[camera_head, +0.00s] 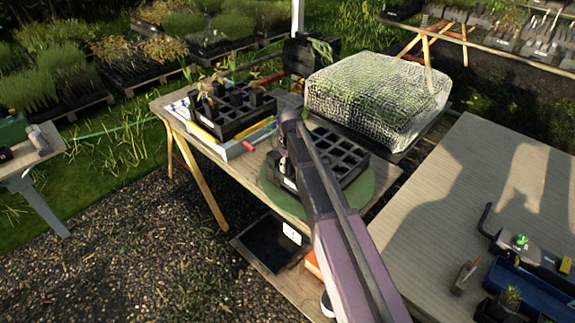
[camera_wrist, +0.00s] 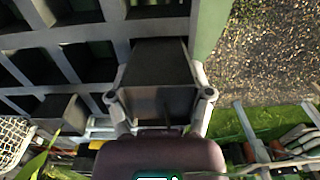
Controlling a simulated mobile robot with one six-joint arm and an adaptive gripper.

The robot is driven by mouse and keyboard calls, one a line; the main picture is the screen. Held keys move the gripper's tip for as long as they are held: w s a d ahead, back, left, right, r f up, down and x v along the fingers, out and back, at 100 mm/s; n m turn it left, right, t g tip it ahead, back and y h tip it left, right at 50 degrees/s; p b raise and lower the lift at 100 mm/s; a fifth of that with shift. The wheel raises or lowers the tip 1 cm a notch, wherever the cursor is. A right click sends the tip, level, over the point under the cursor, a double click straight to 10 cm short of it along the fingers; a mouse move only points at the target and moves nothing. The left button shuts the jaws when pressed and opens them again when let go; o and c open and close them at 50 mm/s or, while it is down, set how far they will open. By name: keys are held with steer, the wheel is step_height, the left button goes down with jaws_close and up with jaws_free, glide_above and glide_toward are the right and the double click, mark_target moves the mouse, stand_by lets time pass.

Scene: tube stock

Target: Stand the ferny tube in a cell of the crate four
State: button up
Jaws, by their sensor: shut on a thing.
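My gripper (camera_wrist: 162,100) is shut on a dark square tube (camera_wrist: 158,62) in the wrist view. The tube is at the edge of a dark crate (camera_wrist: 122,48) of square cells; I cannot tell whether its lower end is inside a cell. No fern shows on the held tube, so I cannot tell if it is the ferny one. In the head view this crate (camera_head: 362,158) stands on a round green mat (camera_head: 372,190) on the wooden table, and its visible cells look empty. I cannot read a number four.
A second dark crate (camera_head: 222,128) with several planted tubes stands at the table's left back. A mesh-covered block (camera_head: 380,95) stands behind right. A black tray (camera_head: 268,245) with a white label lies on the lower shelf. A pale bench (camera_head: 460,180) fills the right.

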steer(key=shift+f+b, duration=0.45)
steer(key=shift+f, duration=0.15)
steer(key=shift+s+f+b, duration=0.1)
steer(key=shift+s+b, duration=0.2)
steer(key=shift+o, duration=0.4)
steer(key=shift+f, duration=0.1)
steer(key=shift+o, duration=1)
steer(key=shift+f+b, duration=0.25)
steer(key=shift+b, duration=0.05)
steer(key=shift+o, duration=0.2)
